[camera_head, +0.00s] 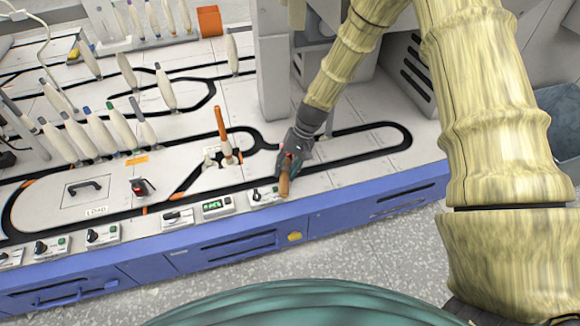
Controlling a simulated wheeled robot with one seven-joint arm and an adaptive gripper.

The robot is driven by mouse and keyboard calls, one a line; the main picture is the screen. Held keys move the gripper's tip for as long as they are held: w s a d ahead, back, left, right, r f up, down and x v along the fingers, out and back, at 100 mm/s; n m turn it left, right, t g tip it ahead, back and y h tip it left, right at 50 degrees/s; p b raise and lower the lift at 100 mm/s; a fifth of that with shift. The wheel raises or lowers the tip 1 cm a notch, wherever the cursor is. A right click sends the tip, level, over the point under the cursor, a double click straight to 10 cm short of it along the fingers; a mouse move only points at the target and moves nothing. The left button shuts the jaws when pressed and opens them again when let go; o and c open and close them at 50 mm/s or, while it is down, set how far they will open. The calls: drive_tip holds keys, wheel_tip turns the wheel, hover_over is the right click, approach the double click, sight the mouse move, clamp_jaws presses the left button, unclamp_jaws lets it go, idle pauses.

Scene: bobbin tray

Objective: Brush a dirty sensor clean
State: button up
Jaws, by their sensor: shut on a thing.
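My gripper (291,153) is at the front right of the white machine deck, close above its front edge. It is shut on a brown wooden piece that looks like the brush (284,184), which points down toward the front edge. The gripper hides part of the brush, and its bristles cannot be made out. I cannot tell for sure which thing is the sensor, or whether any sensor is dirty. A small pale fitting (211,153) sits by the black track left of my gripper, beside an upright orange bobbin (223,130).
Several pale bobbins (101,130) stand at the left. A black-and-red device (142,188) sits on the deck. Switch boxes (178,219) and a green display (216,207) line the front edge. A grey column (273,80) rises behind my gripper. The deck inside the right track loop is clear.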

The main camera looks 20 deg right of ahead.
drive_tip(key=shift+d+f, duration=0.2)
drive_tip(key=shift+d, duration=0.35)
drive_tip(key=shift+d+f, duration=0.2)
drive_tip(key=shift+d, duration=0.35)
drive_tip(key=shift+a+r+p, duration=0.25)
drive_tip(key=shift+a+p, duration=0.5)
drive_tip(key=shift+a, duration=0.3)
drive_tip(key=shift+w+d+p, duration=0.2)
drive_tip(key=shift+d+p, duration=0.4)
drive_tip(key=shift+a+f, duration=0.1)
drive_tip(key=shift+a, duration=0.55)
drive_tip(key=shift+s+d+r+p, duration=0.25)
drive_tip(key=shift+s+d+p, duration=0.8)
drive_tip(key=shift+d+p, duration=0.25)
drive_tip(key=shift+s+a+f+p, duration=0.15)
drive_tip(key=shift+s+p, duration=0.65)
drive_tip(key=shift+s, duration=1.35)
